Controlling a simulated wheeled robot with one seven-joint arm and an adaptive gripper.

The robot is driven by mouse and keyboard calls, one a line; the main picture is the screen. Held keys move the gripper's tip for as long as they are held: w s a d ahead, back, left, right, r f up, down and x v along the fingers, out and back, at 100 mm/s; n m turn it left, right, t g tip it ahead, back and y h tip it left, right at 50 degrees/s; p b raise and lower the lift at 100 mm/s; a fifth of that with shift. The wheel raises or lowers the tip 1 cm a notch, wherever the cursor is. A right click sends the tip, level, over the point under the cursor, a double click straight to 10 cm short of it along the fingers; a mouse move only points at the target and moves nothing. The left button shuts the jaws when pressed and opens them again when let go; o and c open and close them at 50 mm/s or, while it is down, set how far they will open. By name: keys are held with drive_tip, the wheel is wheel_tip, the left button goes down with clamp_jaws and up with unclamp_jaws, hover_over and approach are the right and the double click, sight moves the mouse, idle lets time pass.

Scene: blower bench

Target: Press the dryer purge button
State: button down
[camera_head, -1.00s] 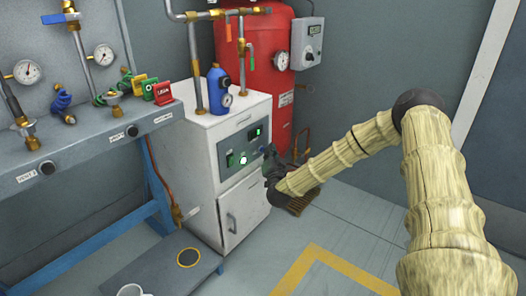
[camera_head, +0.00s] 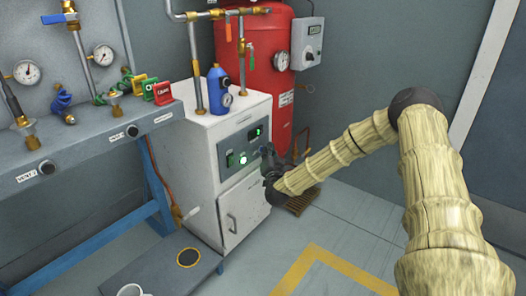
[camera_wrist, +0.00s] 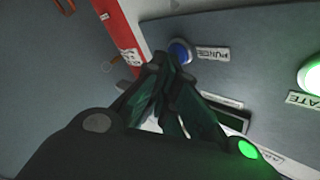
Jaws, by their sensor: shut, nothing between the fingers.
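The dryer is the white cabinet (camera_head: 205,140) with a grey control panel in the middle of the head view. Its purge button is a blue round button (camera_wrist: 180,52) beside a label reading PURGE in the wrist view. My gripper (camera_wrist: 168,62) is shut and empty, with its fingertips close to the blue button and partly over its edge in that view. I cannot tell whether they touch it. In the head view my gripper (camera_head: 268,158) is at the panel's right side and hides the purge button.
A lit green button (camera_wrist: 312,76) with a partly cut-off label is on the same panel. A red tank (camera_head: 260,50) stands behind the cabinet. A blue bottle (camera_head: 219,90) stands on top. A grey bench (camera_head: 80,150) with gauges is at left. The floor at right is open.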

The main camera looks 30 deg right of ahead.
drive_tip(key=shift+s, duration=0.1)
drive_tip(key=shift+s+d+p, duration=0.25)
drive_tip(key=shift+s+p, duration=0.2)
drive_tip(key=shift+s, duration=0.15)
drive_tip(key=shift+s, duration=0.1)
drive_tip(key=s, duration=0.1)
drive_tip(key=s+d+p, duration=0.1)
drive_tip(key=s, duration=0.1)
drive_tip(key=s+d+p, duration=0.1)
drive_tip(key=shift+s, duration=0.25)
idle(0.5)
idle(0.6)
